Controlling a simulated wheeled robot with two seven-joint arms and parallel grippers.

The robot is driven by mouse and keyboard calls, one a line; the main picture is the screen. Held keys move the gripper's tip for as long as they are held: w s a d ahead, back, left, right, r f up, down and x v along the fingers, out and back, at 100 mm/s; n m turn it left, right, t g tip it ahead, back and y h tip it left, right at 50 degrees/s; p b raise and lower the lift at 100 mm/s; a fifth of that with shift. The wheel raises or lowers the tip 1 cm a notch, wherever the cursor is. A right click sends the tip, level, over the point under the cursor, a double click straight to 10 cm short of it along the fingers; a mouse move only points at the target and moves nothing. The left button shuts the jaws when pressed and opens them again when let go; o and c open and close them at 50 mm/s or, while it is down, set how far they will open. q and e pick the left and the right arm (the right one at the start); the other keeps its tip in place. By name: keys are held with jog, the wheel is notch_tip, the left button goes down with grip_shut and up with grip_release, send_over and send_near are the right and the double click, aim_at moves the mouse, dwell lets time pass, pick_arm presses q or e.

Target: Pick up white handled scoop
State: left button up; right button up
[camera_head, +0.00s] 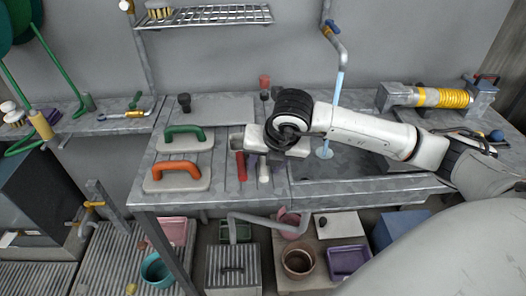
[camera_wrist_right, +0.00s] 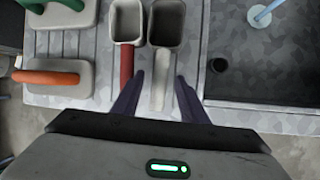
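The white-handled scoop lies on the grey metal counter. In the right wrist view its pale handle (camera_wrist_right: 159,92) points toward me and its dark, hollow scoop head (camera_wrist_right: 167,22) is beyond. My right gripper (camera_wrist_right: 158,80) is open, one dark finger on each side of the handle, with visible gaps. Whether the fingers are down at handle height I cannot tell. In the head view the handle end (camera_head: 264,173) shows below my right gripper (camera_head: 276,155), which hides much of the scoop. My left gripper is not in view.
A red-handled scoop (camera_wrist_right: 126,62) lies close on the left. Boards with green (camera_head: 185,134) and orange (camera_head: 178,170) handles sit further left. A sink basin with a blue-tipped pipe (camera_head: 340,88) is on the right. Pots and a purple tray (camera_head: 349,262) stand below.

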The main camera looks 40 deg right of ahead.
grip_shut()
dwell(0.3)
